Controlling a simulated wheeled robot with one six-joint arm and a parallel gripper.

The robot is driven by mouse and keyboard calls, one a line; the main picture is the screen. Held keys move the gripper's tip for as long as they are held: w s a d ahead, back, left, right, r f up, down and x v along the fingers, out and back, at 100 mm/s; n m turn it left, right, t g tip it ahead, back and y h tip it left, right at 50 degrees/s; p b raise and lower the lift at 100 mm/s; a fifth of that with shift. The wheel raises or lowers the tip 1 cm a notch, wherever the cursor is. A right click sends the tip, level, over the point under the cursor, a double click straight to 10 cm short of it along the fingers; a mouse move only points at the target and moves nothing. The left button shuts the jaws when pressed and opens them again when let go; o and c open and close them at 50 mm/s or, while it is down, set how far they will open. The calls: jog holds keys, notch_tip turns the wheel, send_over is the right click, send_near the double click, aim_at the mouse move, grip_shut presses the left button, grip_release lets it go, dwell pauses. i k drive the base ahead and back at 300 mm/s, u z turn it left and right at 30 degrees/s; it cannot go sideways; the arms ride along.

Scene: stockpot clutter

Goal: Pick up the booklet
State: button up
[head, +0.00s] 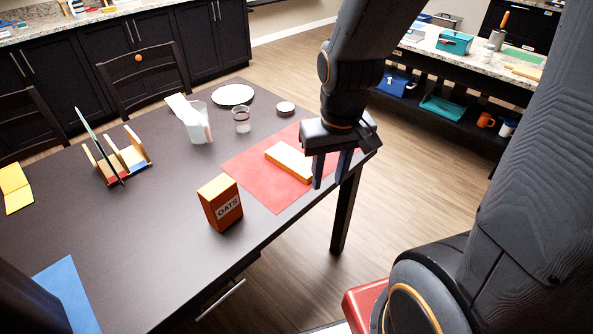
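A thick yellow block-like item (290,162), perhaps a closed booklet, lies flat on a red mat (262,188) at the right part of the dark table. A thin yellow folded item (16,188), which also looks like a booklet, lies at the table's left edge. I cannot tell for sure which is the booklet. My gripper (331,170) points down just right of the thick yellow item, near the table's right edge. Its two fingers are apart with nothing seen between them. They overlap the item's right end in the picture; contact cannot be told.
An orange oats box (220,203) stands in front of the mat. A pitcher (197,122), a glass (241,120), a white plate (233,95) and a small round lidded item (285,108) stand behind it. A rack (122,160) and blue sheet (68,295) are left. The table's middle is clear.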

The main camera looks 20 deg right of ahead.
aim_at(291, 161)
jog(key=k, duration=0.3)
jog(key=z, duration=1.85)
jog(key=i, duration=1.3)
jog(key=u, duration=2.3)
